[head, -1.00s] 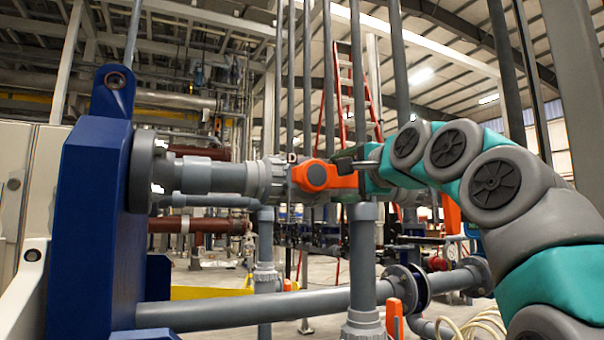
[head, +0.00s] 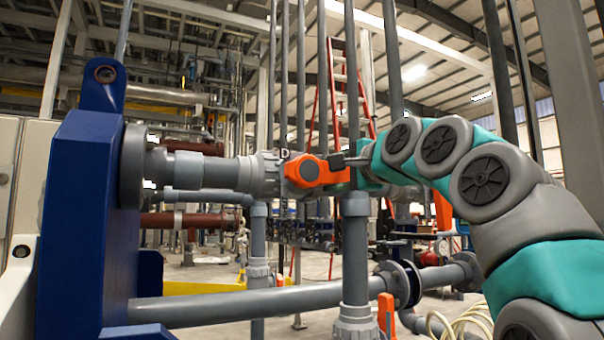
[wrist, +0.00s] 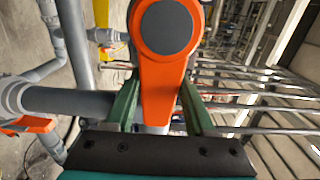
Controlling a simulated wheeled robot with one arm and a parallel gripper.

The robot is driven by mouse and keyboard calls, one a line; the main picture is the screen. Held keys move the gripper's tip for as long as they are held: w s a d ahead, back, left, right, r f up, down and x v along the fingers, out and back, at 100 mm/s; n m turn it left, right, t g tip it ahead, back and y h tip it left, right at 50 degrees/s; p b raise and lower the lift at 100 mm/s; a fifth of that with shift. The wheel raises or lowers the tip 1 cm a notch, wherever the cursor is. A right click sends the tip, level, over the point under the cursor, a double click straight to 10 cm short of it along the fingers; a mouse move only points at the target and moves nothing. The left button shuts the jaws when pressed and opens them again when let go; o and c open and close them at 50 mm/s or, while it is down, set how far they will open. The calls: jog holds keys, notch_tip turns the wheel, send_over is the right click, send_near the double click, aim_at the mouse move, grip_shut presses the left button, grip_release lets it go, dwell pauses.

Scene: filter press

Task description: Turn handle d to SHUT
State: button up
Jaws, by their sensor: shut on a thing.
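Handle d (head: 316,171) is an orange lever with a round hub, on a grey valve body (head: 262,174) marked with a "D" label. In the head view it lies roughly along the horizontal pipe, its free end to the right. My gripper (head: 350,161) reaches it from the right and is shut on that end. In the wrist view the orange handle (wrist: 162,85) runs from its grey-capped hub down between the two green fingers of my gripper (wrist: 160,105). The far side of the valve is hidden.
A blue press end (head: 85,215) stands at the left, with a grey pipe (head: 205,173) running from it to the valve. A vertical pipe (head: 355,250) stands below my gripper. A lower pipe (head: 240,307) crosses, with another orange handle (head: 386,315) near it.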

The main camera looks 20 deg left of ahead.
grip_shut()
jog(key=f+m, duration=0.1)
jog(key=m, duration=0.1)
jog(key=f+m, duration=0.1)
jog(key=m, duration=0.1)
jog(key=shift+s+a+f, duration=0.1)
jog(key=shift+a+f, duration=0.05)
jog(key=shift+a, duration=0.05)
jog(key=s+a+f+m, duration=0.3)
jog(key=s+a+m, duration=0.1)
jog(key=m, duration=1.1)
jog(key=shift+s+f, duration=0.35)
jog(key=o, duration=1.2)
grip_release()
